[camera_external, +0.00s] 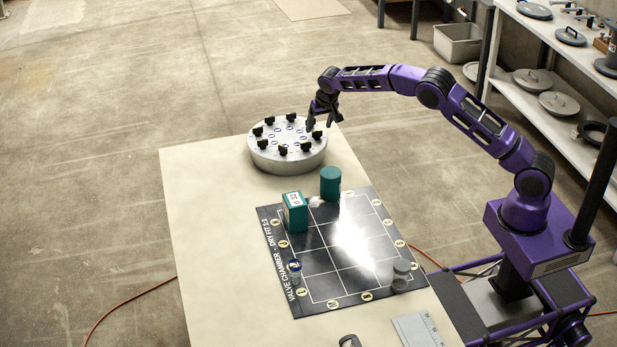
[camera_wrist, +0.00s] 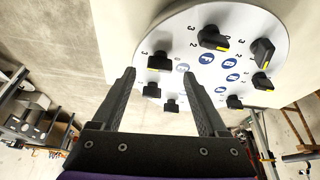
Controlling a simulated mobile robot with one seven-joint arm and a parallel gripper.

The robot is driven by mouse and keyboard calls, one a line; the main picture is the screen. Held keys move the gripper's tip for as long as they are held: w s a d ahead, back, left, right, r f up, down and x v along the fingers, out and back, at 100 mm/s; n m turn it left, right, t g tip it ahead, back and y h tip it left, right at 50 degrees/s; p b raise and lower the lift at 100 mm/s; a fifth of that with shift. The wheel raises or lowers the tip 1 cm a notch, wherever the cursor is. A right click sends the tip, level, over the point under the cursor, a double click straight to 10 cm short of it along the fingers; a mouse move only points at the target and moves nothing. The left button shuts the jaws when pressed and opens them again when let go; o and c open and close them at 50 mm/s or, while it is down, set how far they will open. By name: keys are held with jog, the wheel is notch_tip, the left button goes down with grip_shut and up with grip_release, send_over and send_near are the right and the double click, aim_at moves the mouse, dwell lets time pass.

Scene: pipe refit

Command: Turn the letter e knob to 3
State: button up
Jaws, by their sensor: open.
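A round grey drum (camera_external: 287,160) with a white top carries a ring of several black knobs at the far end of the table. In the wrist view, the white top (camera_wrist: 250,22) shows black knobs with yellow marks, small numbers and blue letter discs (camera_wrist: 205,58). I cannot tell which letter is e. My gripper (camera_external: 323,115) is above the drum's right rear edge. In the wrist view my gripper (camera_wrist: 159,74) is open, and one knob (camera_wrist: 158,62) appears between its fingertips. I cannot tell whether the fingers touch it.
A black grid mat (camera_external: 335,285) lies nearer on the table. On it are a green box (camera_external: 295,213), a blue-topped cylinder (camera_external: 295,270) and a grey cylinder (camera_external: 401,277). A green cylinder (camera_external: 330,183) stands by its far edge. The table's left side is clear.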

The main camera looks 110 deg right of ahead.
jog(key=v, duration=1.4)
jog(key=shift+r, duration=0.25)
jog(key=shift+a, duration=0.15)
jog(key=m+p, duration=0.1)
jog(key=p, duration=0.1)
send_near(317, 135)
jog(key=shift+g, duration=0.3)
jog(key=x, duration=0.7)
jog(key=shift+w+d+f, duration=0.15)
jog(key=shift+d+f, duration=0.05)
jog(key=shift+d, duration=0.35)
jog(key=shift+c, duration=0.2)
grip_shut()
